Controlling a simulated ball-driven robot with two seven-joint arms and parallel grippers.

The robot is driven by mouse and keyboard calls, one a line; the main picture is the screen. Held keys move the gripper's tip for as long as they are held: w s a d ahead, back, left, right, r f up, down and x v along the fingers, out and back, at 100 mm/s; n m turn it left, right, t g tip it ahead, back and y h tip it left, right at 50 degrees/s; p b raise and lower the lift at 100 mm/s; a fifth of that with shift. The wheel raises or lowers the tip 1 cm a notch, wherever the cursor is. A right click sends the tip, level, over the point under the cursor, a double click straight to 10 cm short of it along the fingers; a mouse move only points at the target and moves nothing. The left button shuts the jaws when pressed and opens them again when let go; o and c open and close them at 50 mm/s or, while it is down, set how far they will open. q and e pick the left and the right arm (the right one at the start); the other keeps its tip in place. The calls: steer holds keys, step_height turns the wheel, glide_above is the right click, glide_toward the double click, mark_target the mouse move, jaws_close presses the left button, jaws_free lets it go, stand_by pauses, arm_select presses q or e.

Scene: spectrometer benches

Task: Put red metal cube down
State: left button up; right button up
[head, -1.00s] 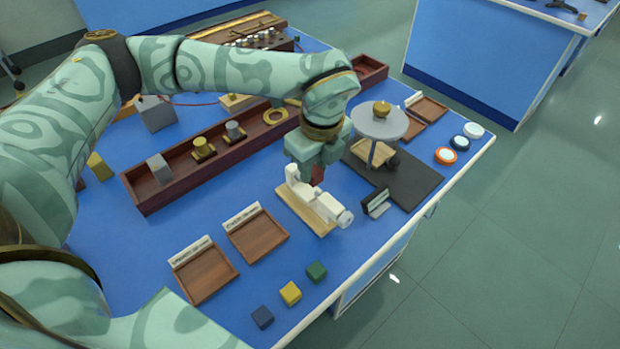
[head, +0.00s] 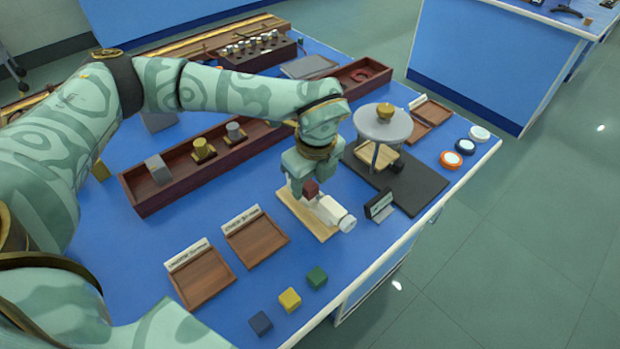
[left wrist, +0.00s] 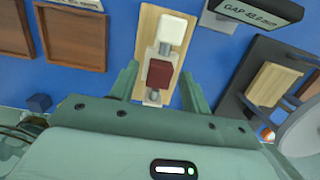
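The red metal cube (head: 311,189) is at the white clamp-like device (head: 332,212) on a light wooden board (head: 303,217). The left wrist view shows the cube (left wrist: 160,73) over the middle of the device, between its white block (left wrist: 172,31) and its lower end. My left gripper (head: 305,180) is above the board, pointing down. In the left wrist view its fingers (left wrist: 158,78) stand apart on both sides of the cube, with a visible gap at each side. Whether the cube rests fully on the device is hard to tell. My right gripper is out of view.
A small display (head: 379,205) reading a gap stands right of the board. A round grey table (head: 383,124) on a black mat (head: 425,189) is beyond it. Two wooden trays (head: 203,277) (head: 257,241) lie left. Blue, yellow and green cubes (head: 289,299) sit near the front edge.

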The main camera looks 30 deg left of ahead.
mark_target(315, 198)
arm_select(q)
steer(key=shift+r, duration=0.1)
step_height(315, 198, up, 12)
steer(key=d+p, duration=0.1)
steer(key=p, duration=0.2)
steer(key=shift+s+d, duration=0.2)
steer(key=shift+s, duration=0.05)
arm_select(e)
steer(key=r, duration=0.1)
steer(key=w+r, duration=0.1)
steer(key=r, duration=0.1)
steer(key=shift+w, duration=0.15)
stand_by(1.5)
